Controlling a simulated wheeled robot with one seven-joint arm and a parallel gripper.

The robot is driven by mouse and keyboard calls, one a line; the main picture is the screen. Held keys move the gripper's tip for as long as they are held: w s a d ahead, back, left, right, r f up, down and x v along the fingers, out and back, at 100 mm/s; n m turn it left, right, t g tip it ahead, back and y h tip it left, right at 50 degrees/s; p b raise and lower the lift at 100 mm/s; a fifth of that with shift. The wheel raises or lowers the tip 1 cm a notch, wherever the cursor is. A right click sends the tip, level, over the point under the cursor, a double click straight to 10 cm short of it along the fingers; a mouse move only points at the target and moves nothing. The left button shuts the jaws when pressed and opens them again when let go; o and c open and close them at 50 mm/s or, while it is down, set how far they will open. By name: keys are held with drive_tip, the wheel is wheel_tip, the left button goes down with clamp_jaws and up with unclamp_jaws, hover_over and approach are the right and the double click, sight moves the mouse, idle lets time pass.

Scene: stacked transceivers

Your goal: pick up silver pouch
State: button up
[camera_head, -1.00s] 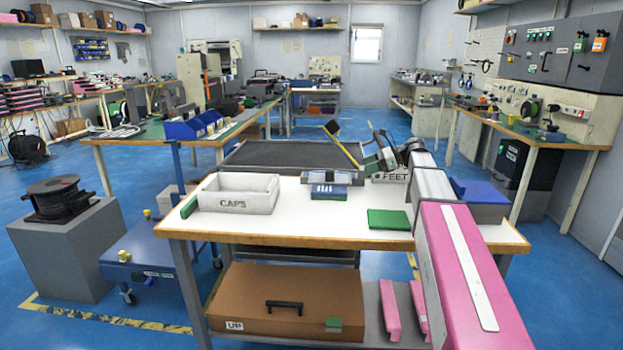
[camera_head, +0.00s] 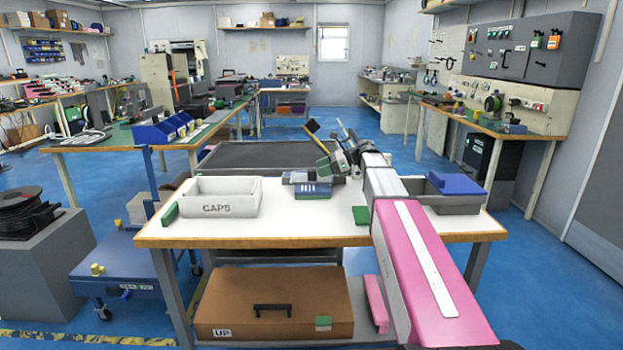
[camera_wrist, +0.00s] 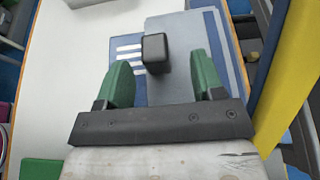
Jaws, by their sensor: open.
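I cannot clearly single out a silver pouch. In the head view the striped blue thing (camera_head: 313,191) lies at the middle of the white table (camera_head: 290,222). My gripper (camera_wrist: 160,72) has two green fingers spread apart with nothing held. In the head view my gripper (camera_head: 328,166) is just above and right of the striped thing.
A white bin marked CAPS (camera_head: 217,199) stands at the table's left. A green block (camera_head: 361,215) lies beside my arm. A grey bin (camera_head: 455,203) with a blue piece (camera_head: 456,184) is at the right. A dark tray (camera_head: 265,157) lies behind. The table's front middle is clear.

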sight(309, 170)
drive_tip(key=shift+s+x, duration=0.1)
drive_tip(key=shift+x, duration=1.25)
drive_tip(key=shift+s+x, duration=0.15)
drive_tip(key=shift+x, duration=1.2)
drive_tip(key=c, duration=1.1)
drive_tip(key=shift+r, duration=0.2)
